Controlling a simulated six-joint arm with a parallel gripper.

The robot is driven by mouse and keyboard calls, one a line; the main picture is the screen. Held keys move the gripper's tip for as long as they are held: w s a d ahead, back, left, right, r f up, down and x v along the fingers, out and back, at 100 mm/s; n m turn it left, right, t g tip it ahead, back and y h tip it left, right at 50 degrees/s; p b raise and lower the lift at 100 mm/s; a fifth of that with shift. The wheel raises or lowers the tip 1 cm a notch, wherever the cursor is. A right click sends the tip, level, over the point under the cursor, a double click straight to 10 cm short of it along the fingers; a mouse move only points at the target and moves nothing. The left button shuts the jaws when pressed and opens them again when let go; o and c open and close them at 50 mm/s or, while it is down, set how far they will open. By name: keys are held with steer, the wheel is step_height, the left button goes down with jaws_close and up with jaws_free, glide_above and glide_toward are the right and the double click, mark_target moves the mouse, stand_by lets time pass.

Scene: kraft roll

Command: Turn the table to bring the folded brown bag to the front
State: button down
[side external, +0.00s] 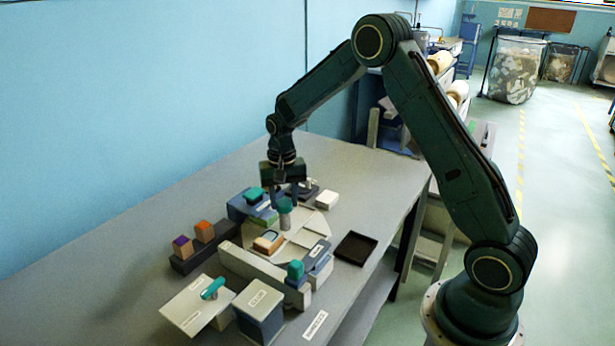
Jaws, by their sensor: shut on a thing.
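My gripper (285,194) points straight down over the table and is shut on a teal-topped upright peg (285,213). The peg stands on the pale turning table (308,228), whose outline is partly hidden by the fixtures around it. A small tan-brown piece (268,242), perhaps the folded brown bag, lies on the pale surface just left of and nearer than the peg. It is too small to make out folds.
A blue box with a teal knob (250,200) stands behind left. Orange-topped (204,231) and purple-topped (183,246) blocks sit in a dark rack. A second teal knob (296,270) and grey box (260,308) stand in front. A black tray (356,249) lies right.

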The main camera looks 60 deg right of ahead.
steer(key=shift+n, duration=4.4)
steer(key=shift+r+n, duration=0.1)
steer(key=shift+n, duration=4.4)
steer(key=c, duration=0.9)
jaws_free()
steer(key=shift+o, duration=0.2)
